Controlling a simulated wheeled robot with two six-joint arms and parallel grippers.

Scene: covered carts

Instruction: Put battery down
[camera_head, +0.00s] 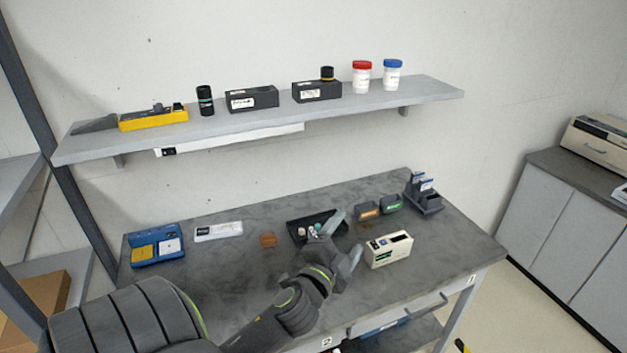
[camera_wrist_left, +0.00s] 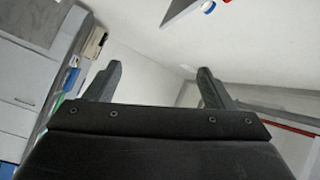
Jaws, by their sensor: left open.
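My left gripper (camera_head: 344,241) is open above the front middle of the grey workbench (camera_head: 240,280). In the left wrist view its two fingers (camera_wrist_left: 157,84) stand wide apart with nothing between them. Two dark blocks stand at the back of the bench, right of the gripper: one with an orange label (camera_head: 368,211) and one with a green label (camera_head: 391,204). They look like batteries, but I cannot tell for certain which thing is the battery. A black tray (camera_head: 294,233) with small items lies behind the gripper, which partly hides it. My right gripper is not in view.
A cream device (camera_head: 390,250) stands right of the gripper. A dark dock (camera_head: 427,203) is at the back right. A blue case (camera_head: 156,245), a white box (camera_head: 219,231) and a small orange-brown piece (camera_head: 267,239) lie leftward. A wall shelf (camera_head: 280,116) hangs above.

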